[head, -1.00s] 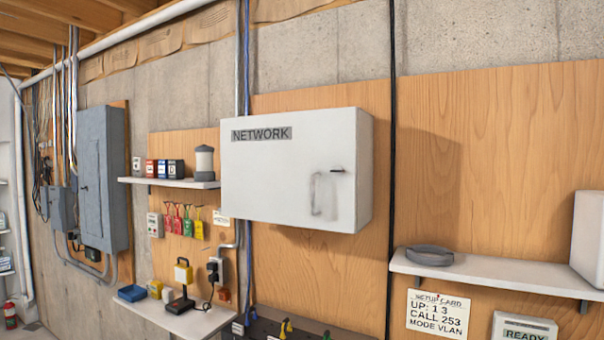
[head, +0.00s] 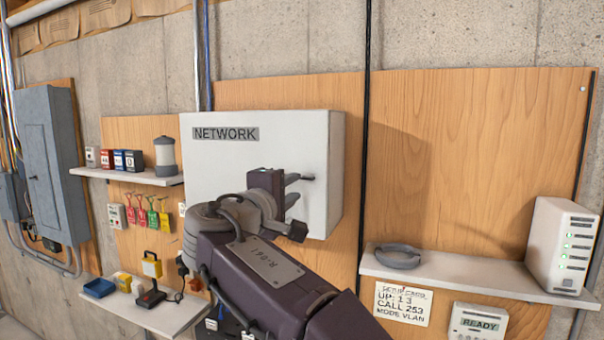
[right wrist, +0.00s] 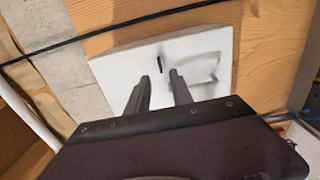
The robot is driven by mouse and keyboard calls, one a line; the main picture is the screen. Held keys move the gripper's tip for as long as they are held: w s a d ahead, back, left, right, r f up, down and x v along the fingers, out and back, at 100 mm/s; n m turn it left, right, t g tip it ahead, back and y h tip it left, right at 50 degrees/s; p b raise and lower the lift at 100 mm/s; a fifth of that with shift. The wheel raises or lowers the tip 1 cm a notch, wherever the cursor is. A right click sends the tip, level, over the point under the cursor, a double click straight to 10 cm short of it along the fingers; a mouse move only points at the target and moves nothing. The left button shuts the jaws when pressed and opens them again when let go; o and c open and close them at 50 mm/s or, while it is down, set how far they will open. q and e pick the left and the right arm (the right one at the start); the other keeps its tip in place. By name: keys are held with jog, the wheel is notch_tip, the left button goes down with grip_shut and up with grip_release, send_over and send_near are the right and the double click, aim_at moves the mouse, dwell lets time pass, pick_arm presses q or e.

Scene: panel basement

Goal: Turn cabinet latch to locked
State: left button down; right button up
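The white cabinet (head: 225,165) marked NETWORK hangs on a plywood panel. Its latch (head: 309,179) is a small dark bar near the right side of the door, lying about level in the head view. My right gripper (head: 296,188) is in front of the door, its fingers pointing at the latch area. In the right wrist view the two fingers (right wrist: 158,75) are apart with nothing between them, and the latch (right wrist: 159,64) shows just beyond, between the finger lines. Contact cannot be told.
A black cable (head: 366,140) runs down to the right of the cabinet. A shelf (head: 470,278) at lower right holds a grey ring (head: 398,256) and a white device (head: 562,246). A shelf (head: 125,177) on the left holds small boxes and a lantern. Bare plywood lies right of the cable.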

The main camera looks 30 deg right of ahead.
aim_at(306, 179)
jog(key=p+x, duration=0.3)
jog(key=x, duration=0.3)
jog(key=shift+w+d+r, duration=0.15)
jog(key=shift+w+d, duration=0.05)
jog(key=shift+d, duration=0.15)
jog(key=shift+w+d, duration=0.25)
jog(key=shift+d, duration=0.05)
jog(key=shift+a, duration=0.1)
grip_shut()
